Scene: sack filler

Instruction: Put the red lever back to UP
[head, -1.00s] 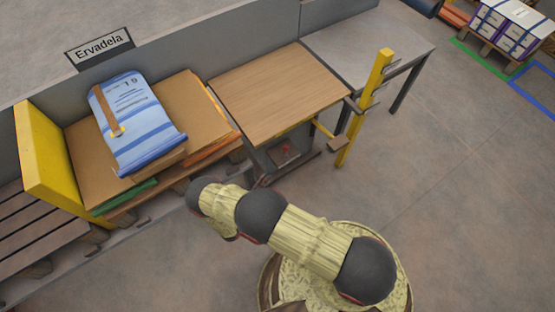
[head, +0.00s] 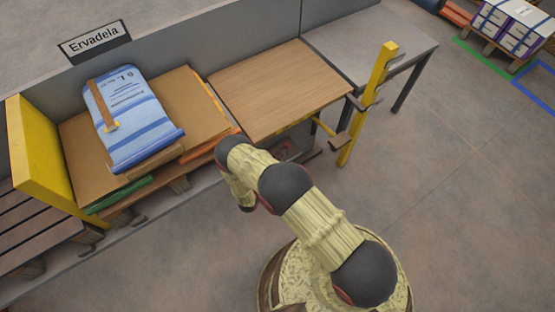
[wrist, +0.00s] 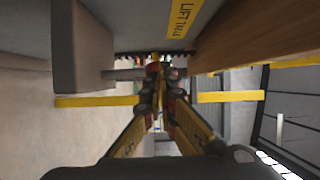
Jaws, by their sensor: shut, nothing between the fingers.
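The red lever cannot be made out clearly. A small dark red patch (head: 286,149) shows in the shadow under the wooden-topped lift table (head: 280,88) in the head view, partly behind my arm. In the wrist view my gripper (wrist: 157,70) is shut, its fingertips together beside a dark grey horizontal rod (wrist: 122,74) under the table. I cannot tell whether they touch it. A yellow label reading "LIFT TABLE" (wrist: 183,18) is above the fingertips. In the head view my gripper is hidden behind my arm.
A yellow bar (wrist: 95,101) crosses behind my fingers in the wrist view. A yellow post (head: 368,105) stands at the table's right corner. A blue sack (head: 130,118) lies on cardboard on the left. The floor at right is open.

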